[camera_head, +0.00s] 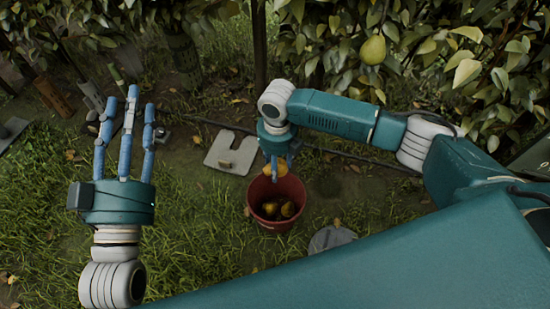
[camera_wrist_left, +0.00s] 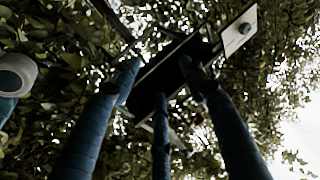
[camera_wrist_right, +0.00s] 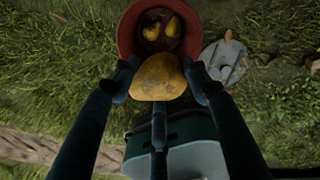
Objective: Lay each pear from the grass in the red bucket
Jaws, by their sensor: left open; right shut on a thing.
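The red bucket (camera_head: 276,222) stands on the grass at the centre of the head view, with yellow pears (camera_head: 288,209) inside. It also shows at the top of the right wrist view (camera_wrist_right: 127,33), with two pears visible in it. My right gripper (camera_head: 277,166) is shut on a yellow pear (camera_wrist_right: 158,77) and holds it above the bucket's rim, at its far side in the head view. My left gripper (camera_head: 128,115) is open and empty, its blue fingers pointing up, well left of the bucket.
A pear (camera_head: 373,49) hangs in the leaves above my right arm. Tools lie at the far left. Open grass lies between my left gripper and the bucket.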

